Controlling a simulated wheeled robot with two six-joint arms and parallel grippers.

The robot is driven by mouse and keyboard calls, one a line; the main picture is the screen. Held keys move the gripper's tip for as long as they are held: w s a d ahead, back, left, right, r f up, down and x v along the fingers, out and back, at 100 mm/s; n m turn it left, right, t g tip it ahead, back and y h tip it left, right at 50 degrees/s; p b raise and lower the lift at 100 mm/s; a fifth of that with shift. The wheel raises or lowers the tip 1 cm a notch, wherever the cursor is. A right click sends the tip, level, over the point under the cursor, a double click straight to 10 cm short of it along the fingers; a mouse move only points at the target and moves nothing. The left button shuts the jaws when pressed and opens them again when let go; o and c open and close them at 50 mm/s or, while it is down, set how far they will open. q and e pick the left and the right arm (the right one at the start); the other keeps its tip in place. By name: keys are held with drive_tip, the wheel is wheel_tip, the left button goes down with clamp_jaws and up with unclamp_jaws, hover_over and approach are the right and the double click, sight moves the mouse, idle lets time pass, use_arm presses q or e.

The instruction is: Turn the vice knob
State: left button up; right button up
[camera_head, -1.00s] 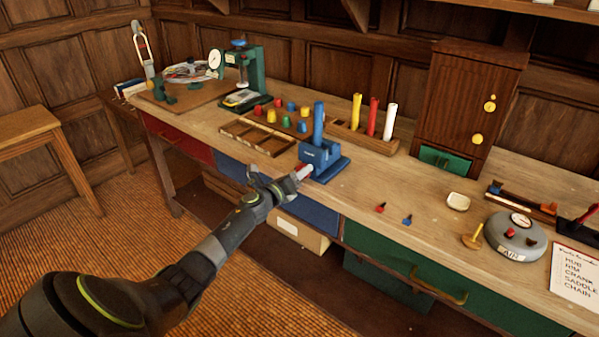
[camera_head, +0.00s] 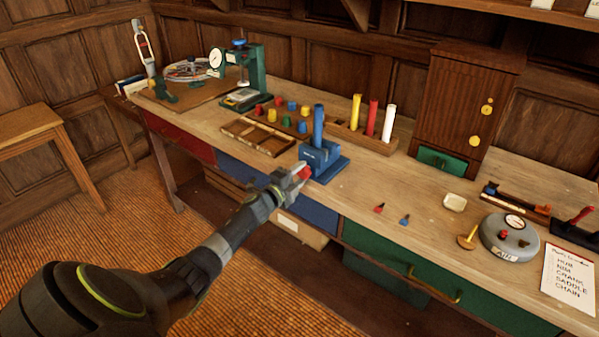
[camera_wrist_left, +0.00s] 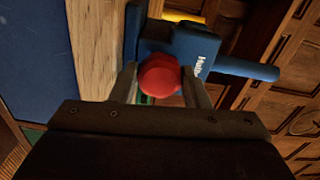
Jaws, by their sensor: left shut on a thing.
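The blue vice (camera_head: 322,160) stands at the front edge of the workbench, with a blue upright post. Its red knob (camera_head: 304,173) faces the front. My left gripper (camera_head: 298,174) is at the knob, its fingers on either side of it. In the left wrist view the red knob (camera_wrist_left: 160,75) sits between the two fingers (camera_wrist_left: 160,88), with the blue vice body (camera_wrist_left: 180,45) behind it. The left gripper is shut on the knob. My right gripper is not in view.
A rack with yellow, red and white rods (camera_head: 372,120) and a tray of coloured pegs (camera_head: 290,115) stand behind the vice. Small red and blue pieces (camera_head: 404,220) lie to the right. Drawers (camera_head: 310,205) run below the bench edge. The floor in front is clear.

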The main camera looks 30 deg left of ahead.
use_arm(q)
drive_tip(key=n+p, duration=0.1)
drive_tip(key=n, duration=0.3)
drive_tip(key=shift+n+p, duration=0.3)
drive_tip(key=shift+p, duration=0.05)
drive_tip(key=n+p, duration=0.1)
drive_tip(key=n, duration=0.2)
drive_tip(key=shift+n, duration=0.4)
drive_tip(key=n+p, duration=0.1)
drive_tip(key=n, duration=0.3)
drive_tip(key=shift+d+f+p, duration=0.1)
drive_tip(key=shift+p, duration=0.2)
drive_tip(key=n+p, duration=0.1)
drive_tip(key=n, duration=0.7)
drive_tip(key=shift+n+p, duration=0.3)
drive_tip(key=shift+p, duration=0.05)
drive_tip(key=n, duration=0.4)
drive_tip(key=shift+d+p, duration=0.1)
drive_tip(key=shift+p, duration=0.25)
drive_tip(key=n, duration=0.5)
drive_tip(key=shift+s, duration=0.1)
drive_tip(key=shift+n+p, duration=0.4)
drive_tip(key=shift+n, duration=1.4)
